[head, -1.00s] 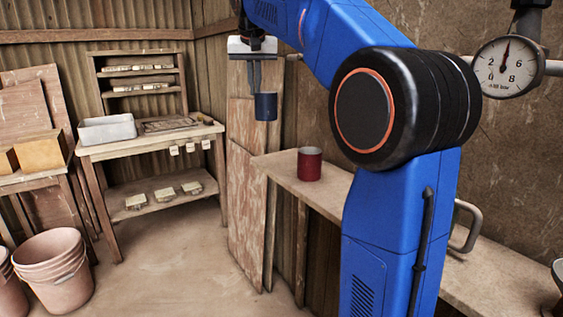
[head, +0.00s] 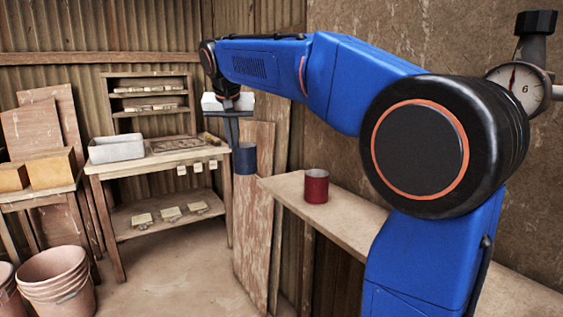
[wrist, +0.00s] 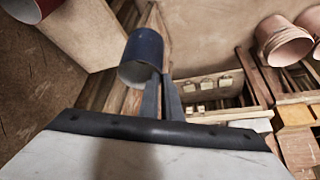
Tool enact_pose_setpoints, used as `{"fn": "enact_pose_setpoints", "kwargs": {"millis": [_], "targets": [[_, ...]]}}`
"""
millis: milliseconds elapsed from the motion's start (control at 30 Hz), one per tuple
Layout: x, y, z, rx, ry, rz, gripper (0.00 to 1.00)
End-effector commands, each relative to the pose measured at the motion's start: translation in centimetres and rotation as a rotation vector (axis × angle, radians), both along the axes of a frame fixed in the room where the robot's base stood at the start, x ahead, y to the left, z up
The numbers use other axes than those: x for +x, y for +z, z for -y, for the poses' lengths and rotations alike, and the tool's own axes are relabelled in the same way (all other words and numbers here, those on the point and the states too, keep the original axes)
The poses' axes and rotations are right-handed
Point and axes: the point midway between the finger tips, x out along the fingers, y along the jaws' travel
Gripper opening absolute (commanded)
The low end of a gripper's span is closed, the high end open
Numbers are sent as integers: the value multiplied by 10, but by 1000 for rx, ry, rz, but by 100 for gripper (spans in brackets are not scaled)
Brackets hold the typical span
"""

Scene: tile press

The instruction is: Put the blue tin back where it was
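The blue tin (head: 245,159) hangs in the air at the end of my arm, left of the wall shelf and roughly upright in the head view. My gripper (head: 232,140) points down, with its fingers at the left side of the tin's rim. In the wrist view, the tin (wrist: 143,57) is at the fingertips of my gripper (wrist: 163,82). The fingers are close together at the tin's edge and appear to pinch its wall; the exact contact is partly hidden.
A red tin (head: 316,187) stands on the narrow wall shelf (head: 285,188). A wooden workbench (head: 150,165) with a pale tub (head: 117,148) stands behind to the left. Stacked buckets (head: 55,280) are at front left. Leaning boards (head: 255,230) stand beside the shelf. Open floor lies between.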

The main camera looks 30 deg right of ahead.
Motion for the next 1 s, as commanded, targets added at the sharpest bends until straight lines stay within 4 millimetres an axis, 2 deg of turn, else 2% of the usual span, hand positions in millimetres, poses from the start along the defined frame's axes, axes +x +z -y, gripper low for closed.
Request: {"fn": "enact_pose_setpoints", "kwargs": {"millis": [100,700,867,1000], "targets": [[1,0,25,0,-3,1,0],[4,0,132,1,-3,0,0],[5,0,156,1,-3,0,0],[5,-19,154,0,2,-1,0]]}}
